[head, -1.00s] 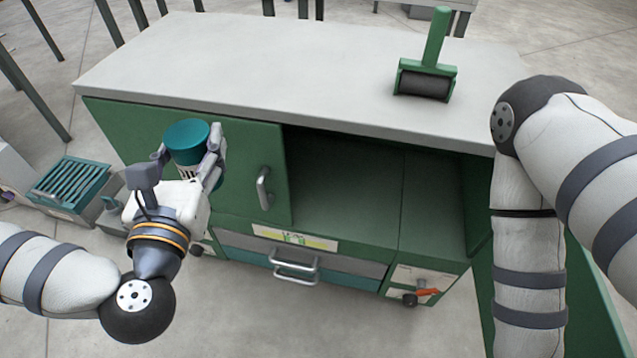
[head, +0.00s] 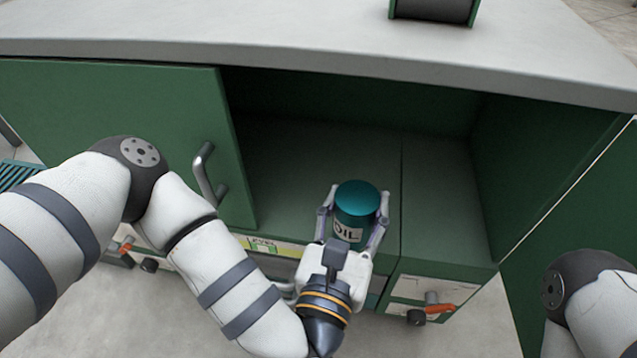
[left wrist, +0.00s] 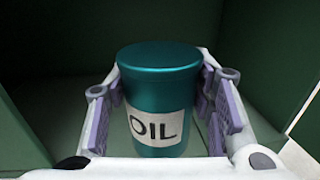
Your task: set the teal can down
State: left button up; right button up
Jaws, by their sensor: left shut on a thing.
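The teal can (head: 357,199) has a white label reading OIL and is upright in the head view, at the front of the open cabinet compartment. My left gripper (head: 354,216) is shut on it, with one finger on each side. In the left wrist view the can (left wrist: 160,90) stands between the two purple-padded fingers of the gripper (left wrist: 163,105). The can's underside is hidden, so I cannot tell whether it touches the compartment floor (head: 290,170). My right gripper is not in view; only part of my right arm shows at the lower right.
The green cabinet has a grey top (head: 300,45) with a green-framed roller (head: 432,10) on it. A green door (head: 120,130) with a metal handle (head: 207,176) covers the left part. The compartment behind the can is bare. An orange-handled valve (head: 438,308) sits at the lower right front.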

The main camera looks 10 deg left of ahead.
pick_arm(q)
jog(key=w+b, duration=0.1)
jog(key=w+f+b, duration=0.1)
jog(key=b, duration=0.1)
jog(key=shift+d+f+b, duration=0.2)
jog(key=shift+f+b, duration=0.05)
jog(key=shift+b, duration=0.05)
jog(key=w+f+b, duration=0.2)
jog(key=w+f, duration=0.2)
jog(key=w+f+b, duration=0.2)
jog(key=w+f, duration=0.1)
jog(key=w, duration=0.1)
jog(key=w+f+b, duration=0.1)
jog(key=w+f, duration=0.3)
jog(key=shift+d+f+b, duration=0.3)
jog(key=shift+d+b, duration=0.1)
jog(key=shift+r, duration=0.15)
jog(key=o, duration=1.4)
jog(key=shift+f, duration=0.2)
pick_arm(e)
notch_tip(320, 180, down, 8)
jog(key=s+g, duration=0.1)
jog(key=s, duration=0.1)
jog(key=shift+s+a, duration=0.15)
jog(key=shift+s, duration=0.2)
